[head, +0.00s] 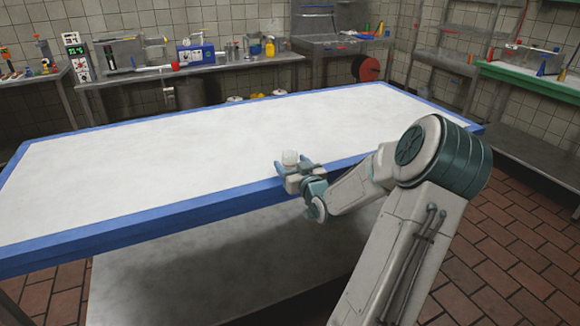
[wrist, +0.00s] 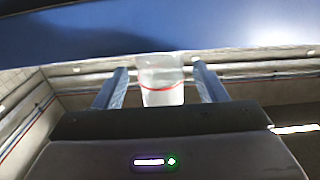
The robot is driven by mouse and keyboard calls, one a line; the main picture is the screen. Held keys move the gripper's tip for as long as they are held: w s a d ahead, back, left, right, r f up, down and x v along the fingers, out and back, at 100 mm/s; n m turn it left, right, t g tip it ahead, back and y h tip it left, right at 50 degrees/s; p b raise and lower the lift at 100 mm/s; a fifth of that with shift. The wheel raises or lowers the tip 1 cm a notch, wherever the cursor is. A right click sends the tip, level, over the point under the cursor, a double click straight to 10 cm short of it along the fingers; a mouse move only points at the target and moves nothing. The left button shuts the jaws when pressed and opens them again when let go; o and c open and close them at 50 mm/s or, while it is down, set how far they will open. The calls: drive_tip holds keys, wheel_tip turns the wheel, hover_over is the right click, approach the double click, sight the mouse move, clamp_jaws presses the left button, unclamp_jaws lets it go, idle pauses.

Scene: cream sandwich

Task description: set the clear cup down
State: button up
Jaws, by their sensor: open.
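The clear cup (head: 290,157) is small and whitish in the head view, at the table's near blue edge. In the wrist view the cup (wrist: 162,88) is see-through with a red line around it. My gripper (head: 292,167) is at the table's near edge, with the cup between its blue fingers. In the wrist view my gripper (wrist: 161,70) is open, with a gap between the cup and each finger. Whether the cup's base touches the table cannot be told.
The white table top (head: 200,150) with its blue rim is bare around the cup. Steel counters with tools and bottles stand along the back wall. A green-edged shelf (head: 530,80) is at the right. The tiled floor lies in front of the table.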

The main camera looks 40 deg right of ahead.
drive_tip(key=shift+x, duration=0.75)
drive_tip(key=c, duration=1.1)
drive_tip(key=shift+r, duration=0.15)
drive_tip(key=shift+c, duration=0.2)
